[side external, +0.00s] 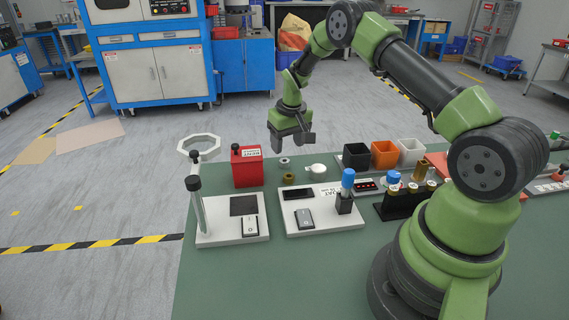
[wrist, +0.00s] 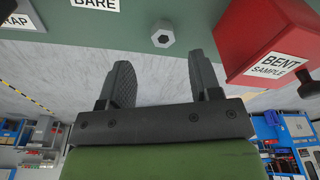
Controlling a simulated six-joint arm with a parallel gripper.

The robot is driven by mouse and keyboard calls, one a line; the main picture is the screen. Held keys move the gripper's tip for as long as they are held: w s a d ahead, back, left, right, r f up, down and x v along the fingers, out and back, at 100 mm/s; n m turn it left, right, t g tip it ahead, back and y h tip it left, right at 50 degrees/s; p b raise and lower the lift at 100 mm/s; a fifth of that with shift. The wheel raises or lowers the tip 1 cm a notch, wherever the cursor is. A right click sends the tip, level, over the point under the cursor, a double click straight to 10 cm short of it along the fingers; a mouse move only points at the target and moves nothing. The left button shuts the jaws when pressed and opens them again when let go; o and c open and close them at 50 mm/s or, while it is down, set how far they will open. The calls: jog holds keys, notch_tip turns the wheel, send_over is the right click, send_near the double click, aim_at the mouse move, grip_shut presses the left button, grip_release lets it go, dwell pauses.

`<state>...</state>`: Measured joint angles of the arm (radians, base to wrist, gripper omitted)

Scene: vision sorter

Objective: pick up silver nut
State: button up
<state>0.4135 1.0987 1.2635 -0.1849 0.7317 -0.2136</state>
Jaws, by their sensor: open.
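The silver nut (wrist: 163,35) lies on the green table near its edge, with its hexagonal outline and hole showing in the wrist view. In the side external view the silver nut (side external: 284,161) is small and sits behind a brass-coloured ring (side external: 289,178). My gripper (side external: 291,143) is above the table's back edge, higher than the nut. In the wrist view my gripper (wrist: 160,60) has its two fingers spread with nothing between them. The nut appears just beyond the fingertips, roughly centred between them, and apart from them.
A red box (side external: 247,166) labelled BENT SAMPLE stands left of the nut. A white round dish (side external: 316,169) is right of it. Black (side external: 356,156), orange (side external: 384,154) and white (side external: 411,151) bins stand farther right.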

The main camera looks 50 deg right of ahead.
aim_at(285, 166)
jog(key=f, duration=0.5)
jog(key=shift+w+a+f, duration=0.1)
jog(key=shift+w+f, duration=0.05)
jog(key=shift+w, duration=0.25)
jog(key=c, duration=1)
